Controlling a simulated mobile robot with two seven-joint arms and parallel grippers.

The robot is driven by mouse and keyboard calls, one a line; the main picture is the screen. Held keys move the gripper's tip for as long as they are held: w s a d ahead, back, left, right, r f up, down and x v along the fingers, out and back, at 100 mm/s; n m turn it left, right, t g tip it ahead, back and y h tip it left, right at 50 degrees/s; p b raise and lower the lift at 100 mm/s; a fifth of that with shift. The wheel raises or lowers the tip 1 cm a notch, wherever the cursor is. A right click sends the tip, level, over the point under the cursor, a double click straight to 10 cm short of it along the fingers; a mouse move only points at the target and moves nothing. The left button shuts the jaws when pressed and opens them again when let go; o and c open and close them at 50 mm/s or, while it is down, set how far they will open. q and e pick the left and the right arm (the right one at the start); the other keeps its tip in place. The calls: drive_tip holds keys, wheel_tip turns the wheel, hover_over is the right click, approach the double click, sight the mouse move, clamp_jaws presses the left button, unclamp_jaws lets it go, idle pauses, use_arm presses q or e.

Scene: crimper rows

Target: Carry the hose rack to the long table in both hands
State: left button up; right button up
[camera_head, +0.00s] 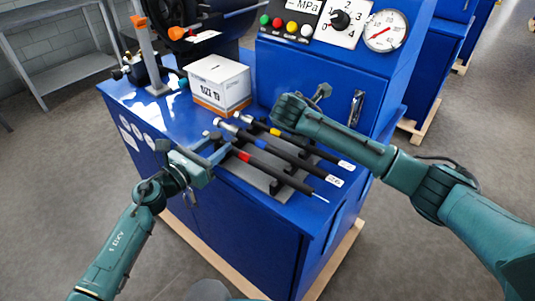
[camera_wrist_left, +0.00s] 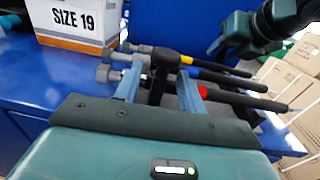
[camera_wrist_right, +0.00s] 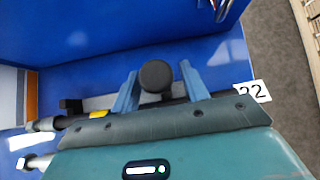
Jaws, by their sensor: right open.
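The hose rack (camera_head: 252,181) is a grey rack on the blue machine's ledge. It holds three black hoses with red, blue and yellow bands, lying side by side. My left gripper (camera_head: 221,143) is at the rack's left end. In the left wrist view its fingers stand open on either side of a black handle (camera_wrist_left: 158,62), with gaps showing. My right gripper (camera_wrist_right: 159,70) is open in the right wrist view, its fingers on either side of a round black handle end (camera_wrist_right: 156,76). A grey table (camera_head: 40,10) shows partly at far left.
A white and orange "SIZE 19" box (camera_head: 220,85) stands on the ledge close behind the rack. The blue panel with a gauge (camera_head: 385,30) and a metal door handle (camera_head: 355,108) rises behind my right arm. Grey floor is clear at left.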

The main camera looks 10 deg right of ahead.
use_arm(q)
drive_tip(key=shift+w+d, duration=0.3)
drive_tip(key=shift+d, duration=0.1)
use_arm(e)
drive_tip(key=shift+w+d+f, duration=0.25)
drive_tip(key=shift+d+f, duration=0.05)
drive_tip(key=shift+f, duration=0.1)
use_arm(q)
drive_tip(key=shift+c, duration=0.6)
use_arm(e)
drive_tip(key=shift+c, duration=0.6)
use_arm(q)
clamp_jaws()
use_arm(e)
clamp_jaws()
drive_tip(key=shift+r, duration=0.1)
